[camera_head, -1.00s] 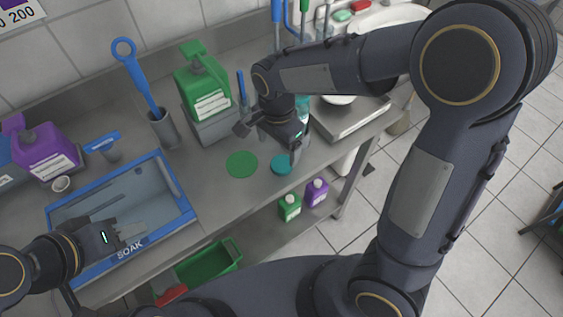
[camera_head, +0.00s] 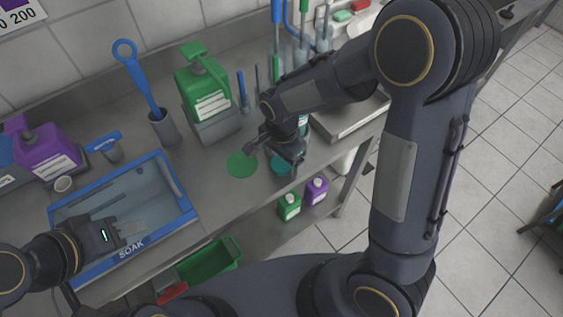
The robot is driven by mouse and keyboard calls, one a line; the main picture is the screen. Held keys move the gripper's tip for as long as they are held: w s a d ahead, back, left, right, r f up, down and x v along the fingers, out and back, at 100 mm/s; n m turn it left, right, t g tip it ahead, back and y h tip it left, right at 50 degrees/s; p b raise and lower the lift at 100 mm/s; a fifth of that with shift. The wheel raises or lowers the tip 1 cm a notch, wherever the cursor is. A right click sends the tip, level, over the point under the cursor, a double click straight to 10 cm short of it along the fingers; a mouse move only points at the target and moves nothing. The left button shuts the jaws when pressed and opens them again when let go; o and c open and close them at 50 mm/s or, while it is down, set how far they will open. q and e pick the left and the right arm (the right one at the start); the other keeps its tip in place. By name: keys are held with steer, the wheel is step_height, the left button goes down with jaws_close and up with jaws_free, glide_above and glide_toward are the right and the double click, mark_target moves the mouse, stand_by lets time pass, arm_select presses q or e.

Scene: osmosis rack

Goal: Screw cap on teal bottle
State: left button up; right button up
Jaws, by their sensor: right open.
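My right gripper (camera_head: 274,156) is open, pointing down over the bench beside the teal disc (camera_head: 281,168). The disc is partly hidden behind it, and I cannot tell whether it is a flat mat or a cap. A small strip of teal (camera_head: 303,121) shows just behind the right wrist. It may be the teal bottle, but the arm hides most of it. I cannot make out a separate cap. My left gripper (camera_head: 137,236) is at the front rim of the blue soak tray (camera_head: 186,214); its jaw opening is unclear.
A green round mat (camera_head: 240,165) lies left of the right gripper. A green jug (camera_head: 202,88) stands behind it, beside a grey cup holding a blue brush (camera_head: 163,127). A purple jug (camera_head: 47,152) is at left. Small green (camera_head: 289,207) and purple (camera_head: 316,190) bottles sit on the lower shelf.

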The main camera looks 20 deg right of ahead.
mark_target(281, 162)
steer(key=shift+c, duration=0.2)
steer(key=c, duration=1)
steer(key=shift+c, duration=0.2)
steer(key=shift+r, duration=0.5)
step_height(281, 162, up, 2)
steer(key=shift+r, duration=0.15)
steer(key=s+a+r+b, duration=0.1)
steer(key=s+a+r, duration=0.2)
steer(key=s+r, duration=0.6)
steer(key=s, duration=0.4)
steer(key=shift+s+r+b, duration=0.3)
steer(key=shift+s+r, duration=0.05)
steer(key=shift+r, duration=0.05)
